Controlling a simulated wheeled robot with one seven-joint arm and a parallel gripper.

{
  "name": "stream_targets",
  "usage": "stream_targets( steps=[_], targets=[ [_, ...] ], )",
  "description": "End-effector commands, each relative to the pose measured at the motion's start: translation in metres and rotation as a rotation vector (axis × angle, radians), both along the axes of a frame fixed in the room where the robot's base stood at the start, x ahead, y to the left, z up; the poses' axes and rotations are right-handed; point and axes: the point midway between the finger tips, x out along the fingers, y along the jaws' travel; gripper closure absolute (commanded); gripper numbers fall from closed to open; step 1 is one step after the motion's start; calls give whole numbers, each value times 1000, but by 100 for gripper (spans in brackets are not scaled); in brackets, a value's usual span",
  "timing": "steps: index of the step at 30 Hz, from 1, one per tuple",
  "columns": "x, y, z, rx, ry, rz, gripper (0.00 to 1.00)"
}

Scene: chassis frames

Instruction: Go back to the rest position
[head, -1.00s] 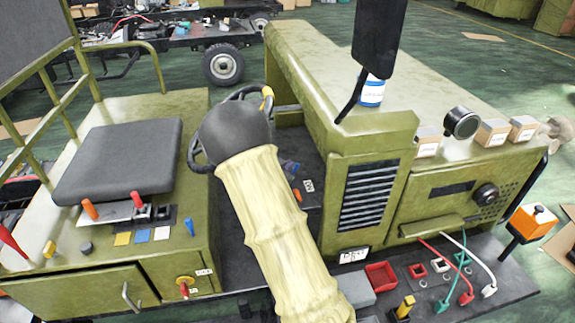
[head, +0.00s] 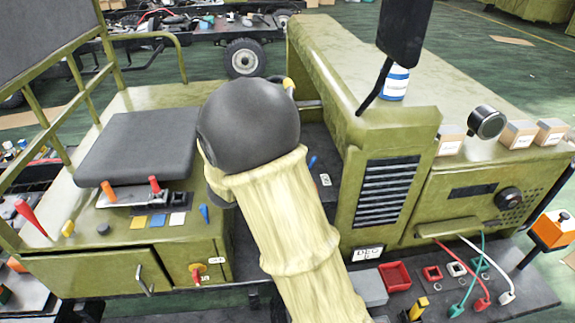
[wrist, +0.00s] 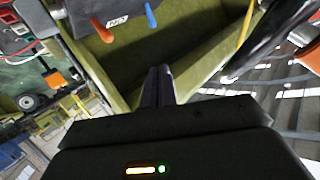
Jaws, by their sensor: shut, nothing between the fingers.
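My gripper (wrist: 160,86) shows in the wrist view with its two dark fingers together and nothing between them. The fingertips point towards a green panel (wrist: 125,65); I cannot tell whether they touch it. An orange lever (wrist: 102,31) and a blue lever (wrist: 151,14) are just beyond the fingers. In the head view my cream-sleeved arm with its black rounded joint rises over the middle of the green vehicle (head: 400,140). My gripper cannot be made out there. The joint hides most of the steering wheel.
A black seat (head: 140,147) and red and orange levers (head: 155,186) are at left. At right, a bottle (head: 394,82) stands behind a black upright part (head: 405,30), with a gauge (head: 486,122) and boxes (head: 518,134) along the hood. A red tray (head: 396,275) and cables are in front.

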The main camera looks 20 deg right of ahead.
Motion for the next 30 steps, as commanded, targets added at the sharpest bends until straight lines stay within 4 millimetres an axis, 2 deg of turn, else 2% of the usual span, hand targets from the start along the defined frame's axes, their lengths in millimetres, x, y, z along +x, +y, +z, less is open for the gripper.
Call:
stream_targets(
  steps=[12, 17, 23, 26, 30],
  targets=[
    [1, 0, 0, 4, 2, 9, 100],
    [8, 3, -5, 51, 22, 114, 100],
    [10, 35, -20, 170, 128, 433, 100],
    [-2, 56, -30, 224, 220, 598, 100],
    [-36, 81, -47, 280, 385, 807, 100]
  ],
)
